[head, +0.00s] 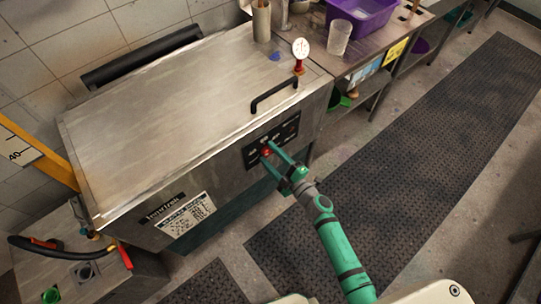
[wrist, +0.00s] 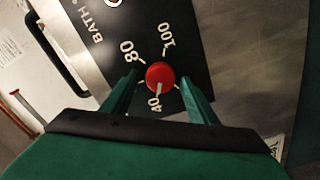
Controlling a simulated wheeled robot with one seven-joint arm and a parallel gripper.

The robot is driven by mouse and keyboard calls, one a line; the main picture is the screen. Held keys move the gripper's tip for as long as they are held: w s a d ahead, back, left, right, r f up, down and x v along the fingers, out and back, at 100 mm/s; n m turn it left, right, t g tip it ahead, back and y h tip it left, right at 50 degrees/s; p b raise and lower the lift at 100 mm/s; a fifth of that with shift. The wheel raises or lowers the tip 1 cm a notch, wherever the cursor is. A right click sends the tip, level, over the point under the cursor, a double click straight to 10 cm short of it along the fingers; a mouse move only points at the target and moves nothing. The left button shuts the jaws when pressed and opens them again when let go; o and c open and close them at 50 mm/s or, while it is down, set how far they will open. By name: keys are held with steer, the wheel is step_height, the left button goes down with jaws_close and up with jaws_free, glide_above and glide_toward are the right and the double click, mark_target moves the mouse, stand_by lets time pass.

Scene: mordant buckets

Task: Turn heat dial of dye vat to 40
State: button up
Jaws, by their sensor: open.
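The dye vat (head: 190,95) is a large steel box with a closed flat lid. Its black control panel (head: 272,142) is on the front side. The red heat dial (wrist: 160,75) is round, and its pale pointer mark faces down, close to the printed 40. The labels 80 and 100 are above it in the wrist view. My gripper (wrist: 159,80) is open, with one green finger on each side of the dial; I cannot tell whether they touch it. In the head view the dial (head: 266,152) shows between the fingers of my gripper (head: 272,153).
A black lid handle (head: 274,95) and a round white gauge (head: 300,48) are above the panel. A bench with a purple tub (head: 362,14) stands at the right. A smaller steel unit (head: 85,262) is at lower left. Dark floor mats (head: 400,150) lie in front.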

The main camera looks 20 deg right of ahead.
steer(key=v, duration=1)
steer(key=shift+s, duration=0.4)
steer(key=shift+d, duration=0.15)
steer(key=s+a+r+m+h, duration=0.1)
steer(key=s+a+m+h, duration=0.2)
steer(key=s, duration=0.6)
steer(key=s+a+r+m, duration=0.2)
steer(key=s+a+m, duration=0.2)
steer(key=s+a, duration=0.3)
steer(key=s+a+r+m+g+h, duration=0.1)
steer(key=s+a+r+m+h, duration=0.2)
steer(key=s+a+r+m, duration=0.5)
steer(key=shift+s+a+m+g, duration=0.3)
steer(key=shift+s+a+m, duration=0.25)
steer(key=shift+a, duration=0.55)
